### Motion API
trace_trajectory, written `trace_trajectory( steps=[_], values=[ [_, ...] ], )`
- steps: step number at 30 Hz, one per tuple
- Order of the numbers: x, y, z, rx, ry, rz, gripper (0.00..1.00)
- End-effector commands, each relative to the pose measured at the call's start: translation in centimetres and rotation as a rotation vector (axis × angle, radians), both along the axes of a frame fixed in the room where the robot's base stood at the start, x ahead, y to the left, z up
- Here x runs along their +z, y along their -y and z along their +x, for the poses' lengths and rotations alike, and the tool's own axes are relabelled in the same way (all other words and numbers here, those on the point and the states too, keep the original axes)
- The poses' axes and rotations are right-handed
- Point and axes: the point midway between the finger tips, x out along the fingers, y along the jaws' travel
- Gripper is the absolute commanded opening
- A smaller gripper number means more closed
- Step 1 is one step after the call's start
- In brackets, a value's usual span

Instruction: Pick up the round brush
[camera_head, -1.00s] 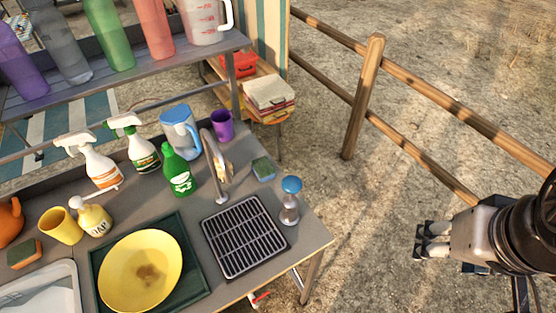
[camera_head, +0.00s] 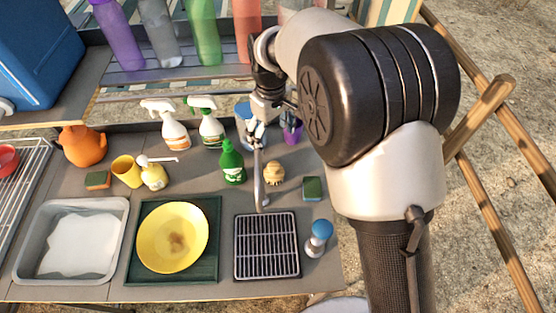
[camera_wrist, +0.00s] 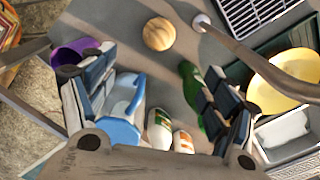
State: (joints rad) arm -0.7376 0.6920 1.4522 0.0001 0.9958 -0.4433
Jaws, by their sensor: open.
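The round brush (camera_head: 274,173), a small tan knobbed thing, stands on the grey counter just right of the tap (camera_head: 258,180). In the wrist view the brush (camera_wrist: 159,34) shows as a round, wood-coloured top near the upper middle, beyond my fingertips. My gripper (camera_wrist: 157,68) is open, its two dark fingers wide apart with nothing held between them. In the head view my gripper (camera_head: 268,105) is above the back of the counter, behind the brush and partly hidden by my arm. It is apart from the brush.
Close by stand a green bottle (camera_head: 232,163), a blue-lidded jug (camera_head: 244,120), a purple cup (camera_head: 292,132) and a green sponge (camera_head: 313,188). A yellow bowl (camera_head: 172,237) lies left.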

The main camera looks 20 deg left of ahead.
Motion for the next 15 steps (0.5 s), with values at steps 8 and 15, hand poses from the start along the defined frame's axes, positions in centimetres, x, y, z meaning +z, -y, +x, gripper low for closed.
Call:
trace_trajectory(
  steps=[8,15],
  values=[
    [-6.5,0.2,-0.1,-0.003,-0.004,-0.004,0.79],
    [-10.4,0.2,0.0,-0.004,-0.002,-0.002,0.79]
  ],
)
